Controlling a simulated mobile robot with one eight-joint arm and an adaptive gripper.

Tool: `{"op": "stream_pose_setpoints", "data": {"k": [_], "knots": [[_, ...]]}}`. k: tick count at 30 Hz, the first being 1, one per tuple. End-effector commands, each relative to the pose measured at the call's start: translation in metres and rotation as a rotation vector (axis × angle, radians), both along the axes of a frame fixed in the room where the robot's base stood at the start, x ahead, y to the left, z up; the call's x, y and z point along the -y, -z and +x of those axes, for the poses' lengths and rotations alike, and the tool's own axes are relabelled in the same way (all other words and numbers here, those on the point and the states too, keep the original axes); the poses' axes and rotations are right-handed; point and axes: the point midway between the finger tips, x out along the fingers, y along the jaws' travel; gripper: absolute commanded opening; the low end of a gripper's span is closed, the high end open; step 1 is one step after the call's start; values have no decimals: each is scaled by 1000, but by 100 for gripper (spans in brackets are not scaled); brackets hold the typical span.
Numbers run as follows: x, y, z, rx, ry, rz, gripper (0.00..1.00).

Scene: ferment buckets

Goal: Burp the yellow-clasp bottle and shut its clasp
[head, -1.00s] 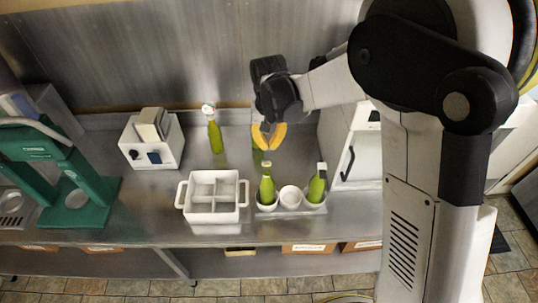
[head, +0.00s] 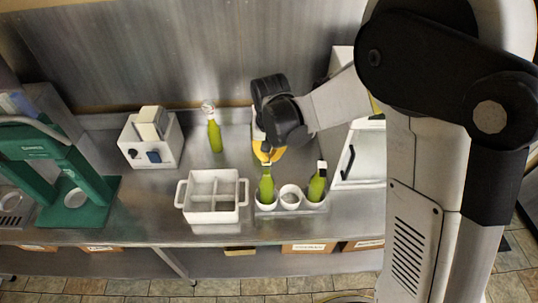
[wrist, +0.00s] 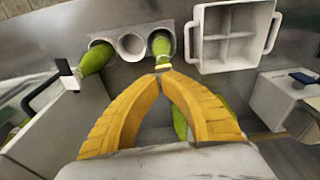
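A green bottle (head: 266,187) with a pale top stands in the left cup of the white holder (head: 303,208). A second green bottle (head: 316,187) with a dark and white top stands in the right cup. A third green bottle (head: 215,137) with a pale top stands at the back. I cannot make out a yellow clasp on any of them. My gripper (head: 265,158) has yellow fingers and is behind the left-cup bottle. In the wrist view its tips (wrist: 161,76) meet, just short of that bottle's top (wrist: 162,62). I see nothing held between them.
The holder's middle cup (head: 290,192) has no bottle. A white divided crate (head: 212,216) stands left of the holder. A white box (head: 153,160) stands at the back left, a green machine (head: 60,165) at far left, and a white cabinet (head: 360,155) at right.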

Motion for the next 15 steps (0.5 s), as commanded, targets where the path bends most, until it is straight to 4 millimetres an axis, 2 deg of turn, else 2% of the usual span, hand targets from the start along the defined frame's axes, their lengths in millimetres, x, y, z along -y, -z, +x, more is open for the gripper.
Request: {"op": "stream_pose_setpoints", "data": {"k": [15], "knots": [[0, 3, -5, 87, -1, 1, 0]]}}
